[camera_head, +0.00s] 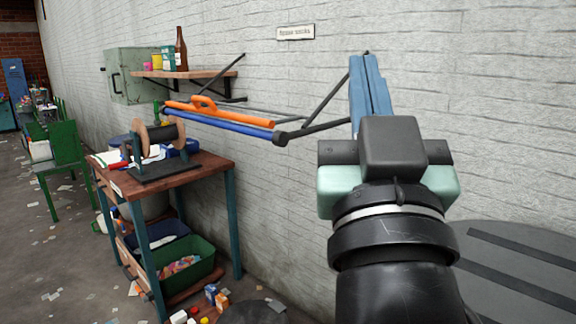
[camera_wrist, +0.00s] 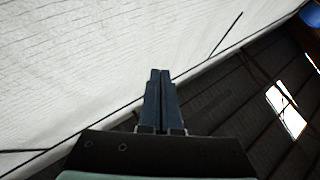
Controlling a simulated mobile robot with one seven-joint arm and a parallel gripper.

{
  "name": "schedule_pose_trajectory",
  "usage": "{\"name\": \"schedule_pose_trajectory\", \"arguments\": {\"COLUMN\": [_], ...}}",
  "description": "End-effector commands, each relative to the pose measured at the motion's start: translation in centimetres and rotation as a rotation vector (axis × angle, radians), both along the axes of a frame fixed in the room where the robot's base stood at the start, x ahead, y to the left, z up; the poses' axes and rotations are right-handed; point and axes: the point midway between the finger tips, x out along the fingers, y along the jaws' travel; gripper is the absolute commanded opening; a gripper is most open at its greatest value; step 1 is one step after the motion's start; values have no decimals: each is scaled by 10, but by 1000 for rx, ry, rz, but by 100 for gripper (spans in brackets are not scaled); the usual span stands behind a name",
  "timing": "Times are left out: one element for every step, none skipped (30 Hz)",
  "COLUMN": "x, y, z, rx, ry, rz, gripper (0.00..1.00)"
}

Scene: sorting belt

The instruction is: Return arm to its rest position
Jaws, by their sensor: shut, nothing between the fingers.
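My gripper (camera_head: 368,62) is raised in front of the white brick wall, with its two blue fingers pointing up and lying together. It is shut and holds nothing. The wrist view also shows the closed fingers of my gripper (camera_wrist: 160,75), with the white wall to the left and a dark roof to the right. My arm rises from the lower right in the head view and hides part of the wall behind it.
A wall rack (camera_head: 225,119) with an orange-handled tool (camera_head: 215,112) reaches close to my gripper's left. A workbench (camera_head: 205,167) stands lower left, with a green bin (camera_head: 205,268) below. A shelf (camera_head: 190,73) holds a brown bottle (camera_head: 181,52). Litter lies on the floor.

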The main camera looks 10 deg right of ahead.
Motion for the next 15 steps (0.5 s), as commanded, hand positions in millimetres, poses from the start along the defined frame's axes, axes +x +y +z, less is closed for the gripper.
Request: {"name": "schedule_pose_trajectory", "arguments": {"x": [-12, -19, -30, -39, -48, -62, -65, -62, -61, -61, -61, -61, -61, -61, -60], "y": [31, 46, 66, 79, 92, 109, 111, 107, 105, 105, 105, 105, 105, 105, 105], "z": [12, 19, 27, 32, 38, 45, 58, 70, 81, 88, 96, 106, 114, 122, 134], "rx": [-2, 0, 3, 7, 10, 17, 21, 20, 19, 19, 18, 19, 18, 18, 18], "ry": [-54, -82, -122, -151, -180, -219, -228, -221, -218, -218, -218, -217, -217, -216, -216], "rz": [59, 90, 130, 161, 192, 235, 241, 230, 227, 227, 226, 226, 226, 226, 226], "gripper": [0, 0, 0, 0, 0, 0, 0, 0, 0, 0, 0, 0, 0, 0, 0]}}
